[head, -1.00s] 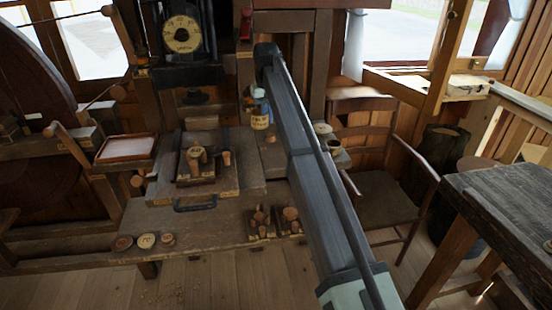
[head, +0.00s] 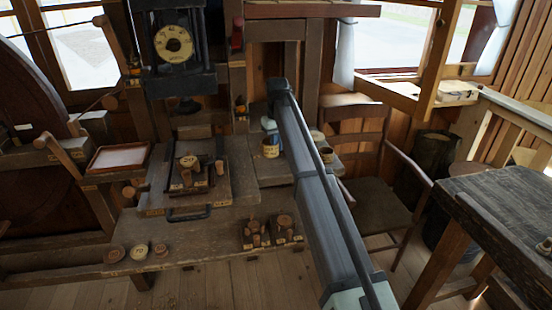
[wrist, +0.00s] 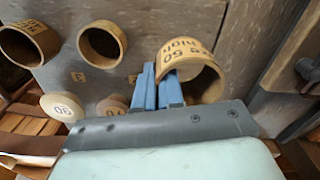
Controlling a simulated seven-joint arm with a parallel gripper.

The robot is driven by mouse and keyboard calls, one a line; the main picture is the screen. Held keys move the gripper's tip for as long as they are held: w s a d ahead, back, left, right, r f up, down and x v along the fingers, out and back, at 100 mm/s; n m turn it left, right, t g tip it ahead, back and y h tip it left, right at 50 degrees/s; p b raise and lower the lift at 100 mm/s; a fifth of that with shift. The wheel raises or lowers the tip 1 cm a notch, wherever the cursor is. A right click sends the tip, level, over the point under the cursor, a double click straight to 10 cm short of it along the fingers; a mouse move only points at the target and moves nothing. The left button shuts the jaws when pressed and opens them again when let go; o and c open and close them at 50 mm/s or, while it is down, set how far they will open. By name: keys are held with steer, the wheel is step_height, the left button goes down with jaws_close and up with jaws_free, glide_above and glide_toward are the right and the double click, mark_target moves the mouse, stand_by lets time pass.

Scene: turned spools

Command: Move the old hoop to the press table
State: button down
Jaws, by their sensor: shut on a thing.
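My gripper (wrist: 158,90), with blue fingers, is shut on the wall of a pale wooden hoop (wrist: 200,62). The hoop is lettered, with "50" and "high" readable, and its opening shows. In the head view, the gripper (head: 268,126) holds this hoop (head: 270,149) over or at the back right of the wooden bench (head: 200,222); I cannot tell if the hoop touches the surface. The black press (head: 180,84) with a round dial stands behind, left of the gripper. Which surface is the press table is not marked legibly.
Two more hoops (wrist: 102,44) (wrist: 28,42) stand left of the held one in the wrist view, with round pale pieces (wrist: 62,107) below. Spools on a raised board (head: 155,190) and small blocks (head: 270,232) occupy the bench. A chair (head: 365,205) stands right.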

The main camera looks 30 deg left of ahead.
mark_target(277, 165)
steer(key=shift+f, duration=2.65)
steer(key=shift+f, duration=0.15)
steer(key=c, duration=1.3)
jaws_free()
steer(key=shift+o, duration=0.2)
step_height(277, 165, up, 12)
